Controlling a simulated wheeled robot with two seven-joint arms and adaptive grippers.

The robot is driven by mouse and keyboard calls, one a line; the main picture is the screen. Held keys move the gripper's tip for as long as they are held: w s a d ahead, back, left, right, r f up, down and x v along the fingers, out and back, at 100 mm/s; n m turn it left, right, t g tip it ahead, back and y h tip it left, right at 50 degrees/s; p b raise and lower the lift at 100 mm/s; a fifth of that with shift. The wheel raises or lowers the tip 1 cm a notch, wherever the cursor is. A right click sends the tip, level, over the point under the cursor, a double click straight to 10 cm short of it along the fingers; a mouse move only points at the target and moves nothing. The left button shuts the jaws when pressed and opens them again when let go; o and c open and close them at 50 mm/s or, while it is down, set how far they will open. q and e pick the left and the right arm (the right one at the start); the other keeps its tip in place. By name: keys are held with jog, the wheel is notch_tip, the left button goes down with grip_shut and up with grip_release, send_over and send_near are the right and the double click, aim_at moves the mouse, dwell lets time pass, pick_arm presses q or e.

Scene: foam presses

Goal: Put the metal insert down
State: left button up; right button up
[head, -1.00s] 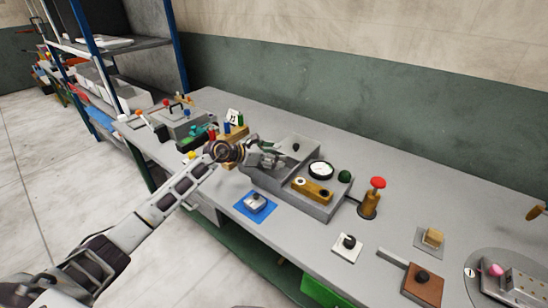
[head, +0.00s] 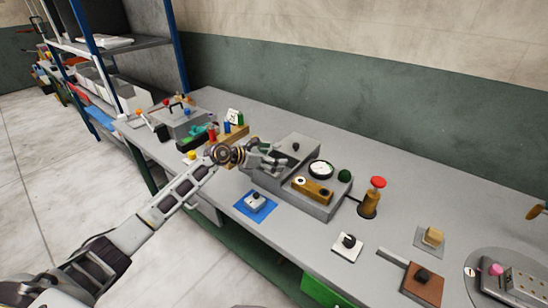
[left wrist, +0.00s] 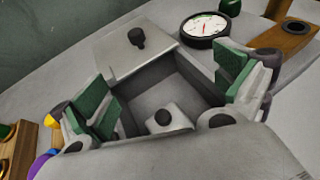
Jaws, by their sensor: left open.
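My left gripper (head: 268,160) is open above the left part of the grey press box (head: 318,207). In the left wrist view its green-padded fingers (left wrist: 165,100) stand wide apart on either side of an open square cavity. A small pale metal insert (left wrist: 172,128) with a dark round knob lies on the cavity floor between the fingers, apart from both. In the head view the gripper hides it. A similar small metal piece with a dark knob (head: 255,199) rests on a blue mat (head: 244,210) in front of the box. My right gripper is not in view.
A flat lid (left wrist: 120,55) with a black knob lies behind the cavity. A round gauge (head: 320,168) and a brass block (head: 312,191) sit on the box to the right. A red-topped brass post (head: 370,200) stands further right. Colored pegs (head: 227,128) stand behind the gripper.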

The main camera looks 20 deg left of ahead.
pick_arm(q)
jog(key=shift+r, duration=0.1)
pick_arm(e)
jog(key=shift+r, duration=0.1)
pick_arm(q)
jog(key=b+v, duration=0.1)
jog(key=v, duration=1.1)
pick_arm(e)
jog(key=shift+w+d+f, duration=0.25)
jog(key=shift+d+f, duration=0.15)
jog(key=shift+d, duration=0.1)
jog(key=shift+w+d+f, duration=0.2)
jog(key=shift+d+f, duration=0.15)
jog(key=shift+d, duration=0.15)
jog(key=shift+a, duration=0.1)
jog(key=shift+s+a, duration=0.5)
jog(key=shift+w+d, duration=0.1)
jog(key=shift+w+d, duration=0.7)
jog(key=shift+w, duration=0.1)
